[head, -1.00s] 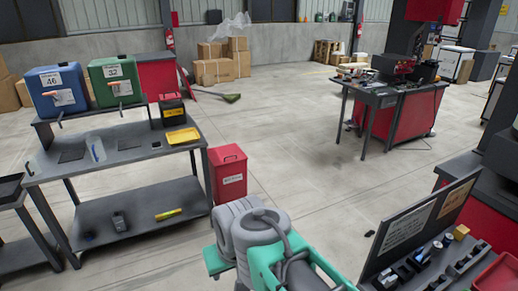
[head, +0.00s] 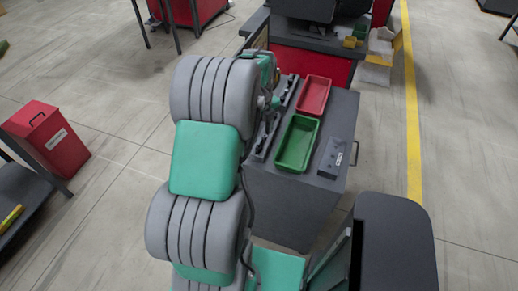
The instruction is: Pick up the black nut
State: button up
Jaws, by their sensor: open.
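No black nut can be made out in the head view. A dark narrow rack (head: 264,143) with small, unclear items runs along the left side of the grey cabinet top. My gripper (head: 271,101) shows only in small part at the rack's left edge, largely hidden by my grey and green arm. Its jaws are open, and I see nothing held in it. A green tray (head: 281,160) and a red tray (head: 323,100) stand right of the rack and look empty.
A grey control box (head: 333,158) sits at the cabinet's right edge. A dark machine on a red base (head: 310,65) stands behind. A red bin (head: 50,140) and a dark shelf (head: 20,190) are at left. Open floor lies right, with a yellow line (head: 411,110).

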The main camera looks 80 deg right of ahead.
aim_at(260, 147)
jog(key=f+p, duration=0.2)
jog(key=f, duration=0.5)
jog(key=shift+w+f, duration=0.1)
jog(key=shift+w, duration=0.1)
grip_shut()
